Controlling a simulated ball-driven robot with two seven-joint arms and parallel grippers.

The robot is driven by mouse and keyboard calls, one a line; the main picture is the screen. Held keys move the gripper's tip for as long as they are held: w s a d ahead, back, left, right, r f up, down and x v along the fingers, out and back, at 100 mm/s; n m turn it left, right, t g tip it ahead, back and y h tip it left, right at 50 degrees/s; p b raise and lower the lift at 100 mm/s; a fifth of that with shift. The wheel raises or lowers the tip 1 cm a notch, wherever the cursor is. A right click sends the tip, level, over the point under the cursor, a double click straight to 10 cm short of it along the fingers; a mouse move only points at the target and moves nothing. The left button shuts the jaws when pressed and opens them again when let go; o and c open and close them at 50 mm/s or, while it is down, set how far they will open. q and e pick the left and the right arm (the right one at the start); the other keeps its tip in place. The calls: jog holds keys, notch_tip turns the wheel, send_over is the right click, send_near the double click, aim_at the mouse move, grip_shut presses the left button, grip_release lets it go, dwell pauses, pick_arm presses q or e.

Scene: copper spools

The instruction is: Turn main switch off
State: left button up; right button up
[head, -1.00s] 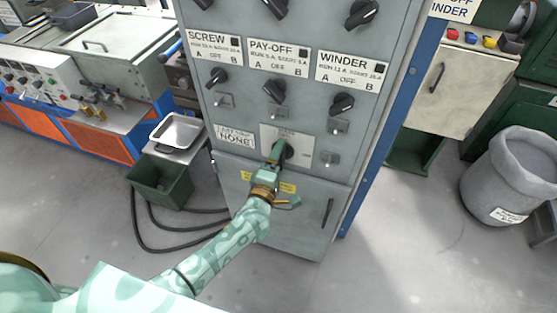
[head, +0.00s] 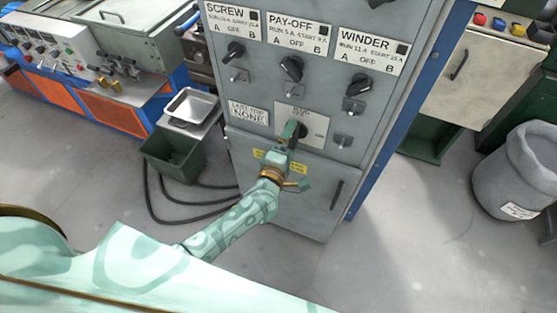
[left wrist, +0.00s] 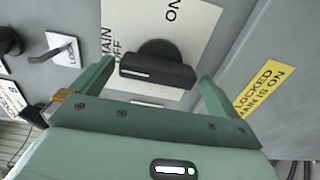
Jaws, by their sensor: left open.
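The main switch (head: 303,129) is a black knob on a pale plate (head: 288,109) low on the grey cabinet. In the left wrist view the knob's bar (left wrist: 170,74) lies across the picture. A pale line marks its left end, on the side of the MAIN OFF lettering. ON is printed at the top. My left gripper (head: 293,130) is at the switch and hides part of it in the head view. In the left wrist view the gripper (left wrist: 156,78) is open, one finger on each side of the bar, with gaps showing. My right gripper is not in view.
Screw (head: 235,50), pay-off (head: 291,67) and winder (head: 358,85) knobs sit above the switch. A yellow label (left wrist: 265,91) is beside it. A green bin (head: 172,160) and black cables stand left of the cabinet; a grey barrel (head: 515,175) stands right.

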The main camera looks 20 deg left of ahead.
pick_arm(q)
jog(key=s+p, duration=0.1)
jog(key=s, duration=1.4)
jog(key=shift+s+a, duration=0.15)
jog(key=shift+a, duration=0.15)
jog(key=s+a+f+m+g+h+p, duration=0.1)
jog(key=s+f+m+g, duration=0.45)
jog(key=f+m, duration=0.4)
jog(key=s+f+m+g+h+p, duration=0.15)
jog(key=s+f+m+g, duration=0.35)
jog(key=f, duration=0.7)
jog(key=s+a+f+m+g+y+p, duration=0.1)
jog(key=s+a+f+m+g, duration=0.1)
jog(key=s, duration=0.5)
jog(key=s+a+f+m+g+y+p, duration=0.1)
jog(key=s+a+f+m+g, duration=0.1)
jog(key=s, duration=0.6)
jog(key=s+a+f+m+g+y+p, duration=0.1)
jog(key=s+a+f+m+g, duration=0.1)
jog(key=s, duration=0.6)
jog(key=a+f+m, duration=0.1)
jog(key=a, duration=0.1)
jog(key=shift+a+f, duration=0.3)
jog(key=shift+f, duration=0.1)
